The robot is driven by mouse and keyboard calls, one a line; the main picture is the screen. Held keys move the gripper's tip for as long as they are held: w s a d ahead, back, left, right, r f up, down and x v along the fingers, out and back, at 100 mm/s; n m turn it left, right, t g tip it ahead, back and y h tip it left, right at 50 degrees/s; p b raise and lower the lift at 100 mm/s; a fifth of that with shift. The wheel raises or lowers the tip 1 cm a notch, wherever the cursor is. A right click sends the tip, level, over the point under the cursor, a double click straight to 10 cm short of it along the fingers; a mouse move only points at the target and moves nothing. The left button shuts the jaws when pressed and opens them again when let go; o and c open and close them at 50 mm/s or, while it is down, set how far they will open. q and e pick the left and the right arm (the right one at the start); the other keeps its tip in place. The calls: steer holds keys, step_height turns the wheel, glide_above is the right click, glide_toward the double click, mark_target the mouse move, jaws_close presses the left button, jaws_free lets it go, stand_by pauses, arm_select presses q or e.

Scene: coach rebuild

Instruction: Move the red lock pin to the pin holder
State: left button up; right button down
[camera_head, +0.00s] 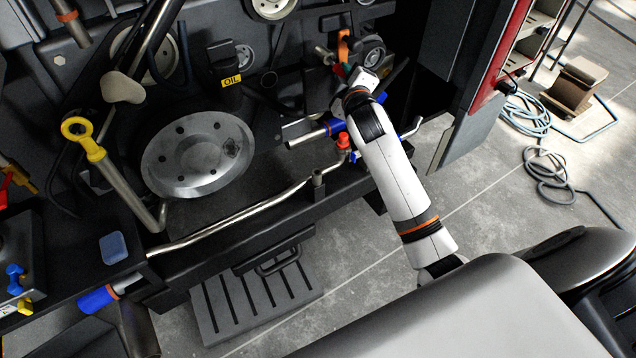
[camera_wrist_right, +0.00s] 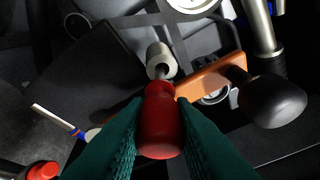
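The red lock pin (camera_wrist_right: 160,128) fills the middle of the right wrist view, with its short metal shaft pointing at a grey cylindrical socket (camera_wrist_right: 158,60) by an orange lever (camera_wrist_right: 214,76). Whether the shaft is inside the socket I cannot tell. My right gripper (camera_wrist_right: 160,112) has its green fingers pressed against both sides of the red handle. In the head view my right gripper (camera_head: 341,73) is small and partly hidden by its wrist, beside the orange lever (camera_head: 343,47). I cannot clearly identify the pin holder; an upright cup-like post (camera_head: 318,178) stands on the front ledge. My left gripper is not in view.
A red-topped piece (camera_head: 343,141) stands on the ledge near my right forearm; a red cap (camera_wrist_right: 42,171) shows in the wrist view. A blue-sleeved bar (camera_head: 330,130) lies close to my arm. A black knob (camera_wrist_right: 272,101) ends the orange lever. A large metal disc (camera_head: 198,154) is left.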

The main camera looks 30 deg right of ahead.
steer(key=s+p, duration=0.3)
steer(key=s, duration=0.5)
steer(key=shift+s+d+p, duration=0.35)
steer(key=shift+s+p, duration=0.05)
stand_by(0.5)
